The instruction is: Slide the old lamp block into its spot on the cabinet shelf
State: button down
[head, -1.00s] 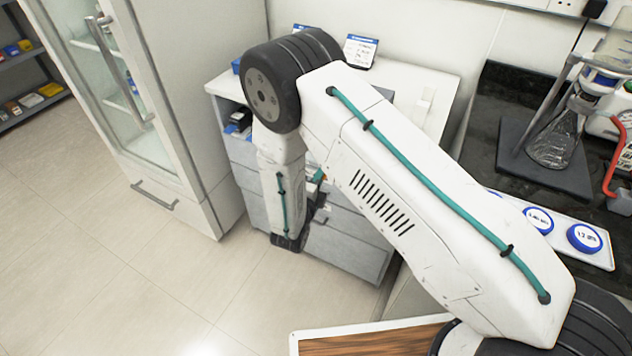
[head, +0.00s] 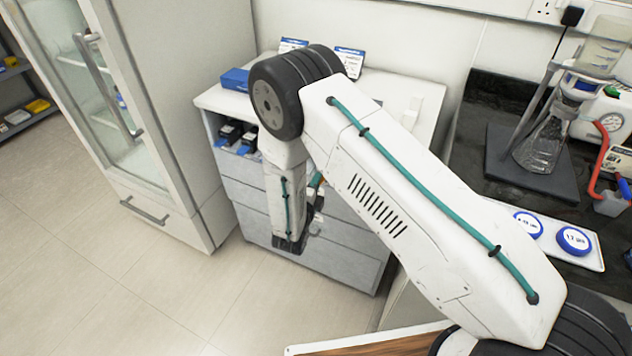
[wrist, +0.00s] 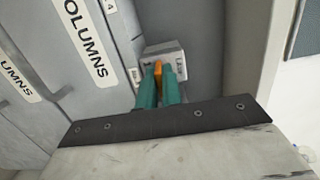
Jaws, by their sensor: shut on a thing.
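The lamp block (wrist: 167,58) is a small light-grey box with printed labels in the wrist view. My gripper (wrist: 159,80), with teal fingers and orange between them, is shut on it. The block is close to grey drawer fronts at its left; I cannot tell whether it touches them. In the head view my arm hides the block and most of the gripper, beside the cabinet front. The white-topped grey cabinet (head: 215,102) has an open shelf bay (head: 212,128) above its drawers. Dark and blue blocks (head: 238,136) sit inside; my arm hides the bay's right part.
A tall glass-door cabinet (head: 170,90) stands close on the left. A blue box (head: 235,79) and small cards (head: 350,60) are on the cabinet top. A dark bench (head: 480,110) with a flask (head: 540,150) is at right. Floor in front of the drawers is clear.

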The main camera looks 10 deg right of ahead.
jog(key=c, duration=1.5)
grip_release()
jog(key=v, duration=0.7)
jog(key=shift+s+a, duration=0.25)
jog(key=shift+s, duration=0.1)
